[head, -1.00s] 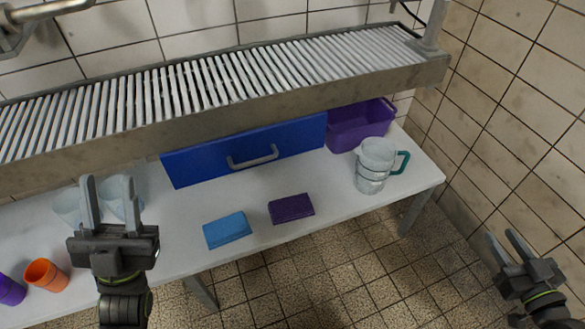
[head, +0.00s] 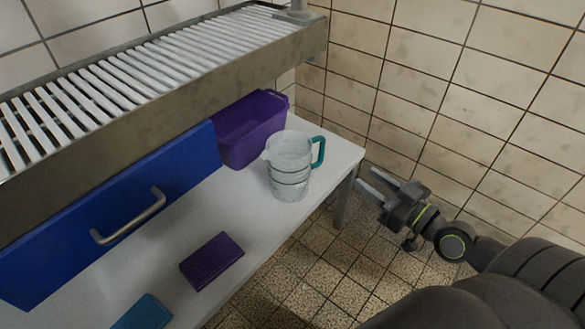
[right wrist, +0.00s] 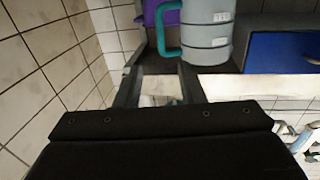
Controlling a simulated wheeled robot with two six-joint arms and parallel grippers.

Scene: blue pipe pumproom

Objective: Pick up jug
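The jug (head: 289,172) is a clear, greyish vessel with dark bands and a teal handle on its right side. It stands upright near the right end of the white table. In the right wrist view the jug (right wrist: 207,35) shows at the top, its teal handle toward the left. My right gripper (head: 379,186) is open and empty, to the right of the jug and beyond the table's edge, with its fingers pointing toward the table. It also shows in the right wrist view (right wrist: 158,80), apart from the jug. My left gripper is out of view.
A purple bin (head: 250,130) stands behind the jug. A blue drawer front (head: 120,215) with a grey handle is at the left. A purple sponge-like block (head: 211,262) and a blue one (head: 143,314) lie on the table (head: 262,215). A slatted rack (head: 150,85) hangs above.

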